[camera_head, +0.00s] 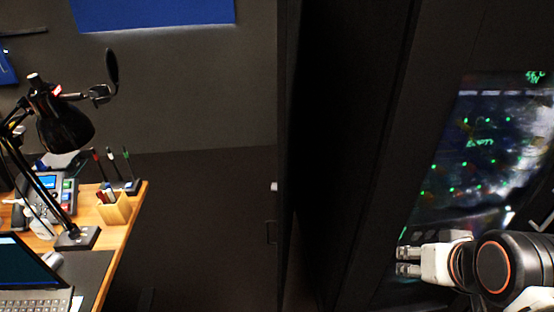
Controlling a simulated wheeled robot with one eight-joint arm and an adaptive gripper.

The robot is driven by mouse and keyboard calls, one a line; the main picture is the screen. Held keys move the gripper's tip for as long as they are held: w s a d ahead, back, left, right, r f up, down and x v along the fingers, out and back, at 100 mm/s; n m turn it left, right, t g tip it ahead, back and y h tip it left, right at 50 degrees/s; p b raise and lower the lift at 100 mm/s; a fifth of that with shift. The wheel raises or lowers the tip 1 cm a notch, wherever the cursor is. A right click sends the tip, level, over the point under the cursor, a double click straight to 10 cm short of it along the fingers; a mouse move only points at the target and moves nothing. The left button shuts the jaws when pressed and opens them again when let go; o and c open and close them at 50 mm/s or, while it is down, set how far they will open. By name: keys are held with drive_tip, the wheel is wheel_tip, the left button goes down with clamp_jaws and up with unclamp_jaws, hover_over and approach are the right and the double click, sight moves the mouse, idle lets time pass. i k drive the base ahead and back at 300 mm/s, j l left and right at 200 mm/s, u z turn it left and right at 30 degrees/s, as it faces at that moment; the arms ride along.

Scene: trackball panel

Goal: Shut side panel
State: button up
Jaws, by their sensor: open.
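A tall dark upright panel edge (288,130) runs down the middle of the view, with a deep black gap to its right. It looks like the side panel standing open, but the dark picture does not show its hinge or how far it is open. My gripper (405,261) is at the lower right and points left, in front of the dark console (400,150). Its two fingers are apart with nothing between them. It is to the right of the panel edge and looks apart from it. No trackball can be made out.
A lit screen (480,150) with green marks is on the right, behind my arm. At left, a wooden desk (128,222) holds a black lamp (66,125), a phone (50,190), a pen holder (114,208) and a laptop (30,275). A grey wall (190,100) stands behind.

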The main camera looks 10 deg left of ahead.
sight(290, 13)
drive_tip(key=j, duration=1.5)
